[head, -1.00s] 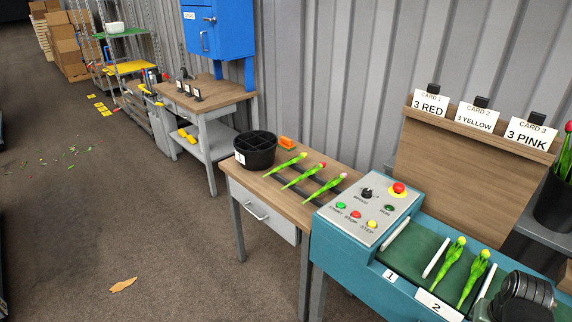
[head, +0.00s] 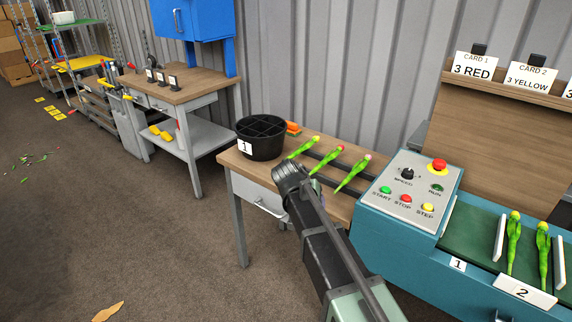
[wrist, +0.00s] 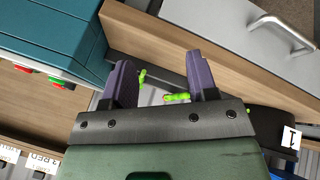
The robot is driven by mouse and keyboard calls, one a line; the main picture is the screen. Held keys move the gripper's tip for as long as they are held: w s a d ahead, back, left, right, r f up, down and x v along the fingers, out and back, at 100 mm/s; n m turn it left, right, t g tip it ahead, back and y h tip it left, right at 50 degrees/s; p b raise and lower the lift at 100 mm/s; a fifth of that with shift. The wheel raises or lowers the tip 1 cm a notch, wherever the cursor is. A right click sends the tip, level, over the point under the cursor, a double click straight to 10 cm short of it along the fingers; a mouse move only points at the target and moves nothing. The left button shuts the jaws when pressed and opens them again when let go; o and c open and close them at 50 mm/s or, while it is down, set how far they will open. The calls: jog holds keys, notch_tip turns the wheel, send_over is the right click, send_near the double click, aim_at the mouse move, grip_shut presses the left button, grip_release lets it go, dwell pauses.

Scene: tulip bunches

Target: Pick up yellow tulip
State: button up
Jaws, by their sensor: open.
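A yellow tulip (head: 302,147) lies on the wooden table beside the black pot, leftmost of three, with a red tulip (head: 328,159) and a pink tulip (head: 353,172) to its right. In the head view my arm reaches over the table's front edge, and my fingers cannot be made out. In the wrist view my gripper (wrist: 160,64) is open, its two purple-grey fingers apart. Pieces of green stem (wrist: 177,98) show between and beside the fingers. Their flower heads are hidden, so I cannot tell which tulips they belong to.
On the right, a teal conveyor (head: 400,235) has a control panel and two yellow-headed tulips (head: 514,245) in slot 2.

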jog(key=w+a+r+m+t+h+b, duration=0.2)
jog(key=w+a+m+t+b, duration=0.35)
jog(key=w+a, duration=1.15)
jog(key=shift+t, duration=0.85)
jog(key=x, duration=0.5)
jog(key=shift+w+d+f, duration=0.15)
jog(key=shift+d+f, duration=0.05)
jog(key=shift+d, duration=0.2)
jog(key=b+x, duration=0.2)
jog(key=x, duration=0.3)
jog(key=shift+f+b, duration=0.2)
jog(key=shift+b, duration=0.1)
jog(key=shift+d, duration=0.1)
jog(key=shift+r, duration=0.1)
jog(key=shift+c, duration=0.3)
grip_shut()
